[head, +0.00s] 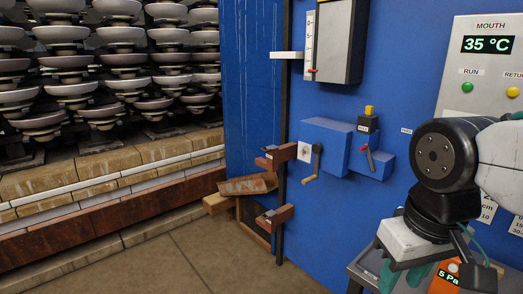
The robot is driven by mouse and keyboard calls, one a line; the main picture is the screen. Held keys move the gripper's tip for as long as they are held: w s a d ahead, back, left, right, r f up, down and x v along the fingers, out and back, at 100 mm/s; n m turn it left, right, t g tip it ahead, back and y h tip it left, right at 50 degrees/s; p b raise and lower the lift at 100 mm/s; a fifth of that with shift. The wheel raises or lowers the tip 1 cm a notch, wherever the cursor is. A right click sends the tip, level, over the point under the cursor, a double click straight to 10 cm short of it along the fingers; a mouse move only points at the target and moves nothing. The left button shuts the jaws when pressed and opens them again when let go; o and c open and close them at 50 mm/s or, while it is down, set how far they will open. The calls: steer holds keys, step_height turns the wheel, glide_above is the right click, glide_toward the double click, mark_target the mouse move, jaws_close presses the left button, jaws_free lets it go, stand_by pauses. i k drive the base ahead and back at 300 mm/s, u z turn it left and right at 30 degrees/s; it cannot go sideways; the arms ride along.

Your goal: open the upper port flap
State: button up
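Two rust-brown block-like fittings stick out at the left edge of the blue panel, one above the other. The upper fitting (279,157) seems to be the upper port; the lower fitting (274,217) sits below it. I cannot make out a separate flap on the upper one, or whether it is open. My gripper (402,279) is at the lower right, well apart from both fittings. Its teal fingers point down with a gap between them and nothing visible in it. Their tips are at or past the bottom edge of the picture.
A display board (488,75) reads 35 °C. The floor (175,250) is clear.

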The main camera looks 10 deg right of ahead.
mark_target(270, 148)
steer(key=z, duration=0.3)
steer(key=k, duration=0.35)
steer(key=u, duration=0.8)
steer(key=i, duration=1.25)
steer(key=z, duration=0.7)
